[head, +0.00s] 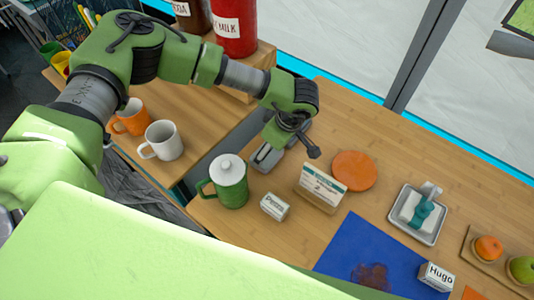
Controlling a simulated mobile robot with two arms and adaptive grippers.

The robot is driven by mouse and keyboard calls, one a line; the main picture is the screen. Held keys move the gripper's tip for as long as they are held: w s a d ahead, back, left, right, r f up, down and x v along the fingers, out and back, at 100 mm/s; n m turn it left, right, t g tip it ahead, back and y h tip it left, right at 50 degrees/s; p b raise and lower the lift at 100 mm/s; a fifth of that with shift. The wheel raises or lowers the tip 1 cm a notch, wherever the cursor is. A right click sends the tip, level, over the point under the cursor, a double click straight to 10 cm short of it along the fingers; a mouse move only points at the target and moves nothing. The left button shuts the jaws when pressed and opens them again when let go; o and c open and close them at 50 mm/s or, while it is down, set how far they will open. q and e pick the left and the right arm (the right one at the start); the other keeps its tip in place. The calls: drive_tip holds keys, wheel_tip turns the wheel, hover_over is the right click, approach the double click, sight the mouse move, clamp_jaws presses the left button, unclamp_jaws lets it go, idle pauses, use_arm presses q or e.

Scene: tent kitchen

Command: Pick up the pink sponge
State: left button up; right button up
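I see no pink sponge in the head view. My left arm reaches in from the left, and my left gripper (290,150) hangs over the wooden table near its back left, behind a green mug with a white lid (230,183). Its fingers are small and partly hidden by the wrist, so I cannot tell whether they are open or shut. A grey item (265,157) shows right at the gripper; I cannot tell what it is. My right gripper is not in view.
A small white box (274,207), a card on a stand (321,187), an orange disc (353,170) and a grey tray (428,236) stand on the table. A blue mat (345,245) lies in front. A white mug (163,140) and orange mug (131,117) stand left.

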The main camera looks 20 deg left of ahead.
use_arm(q)
drive_tip(key=shift+x, duration=1.15)
drive_tip(key=c, duration=0.5)
drive_tip(key=shift+r+b, duration=0.75)
drive_tip(key=shift+r, duration=4.25)
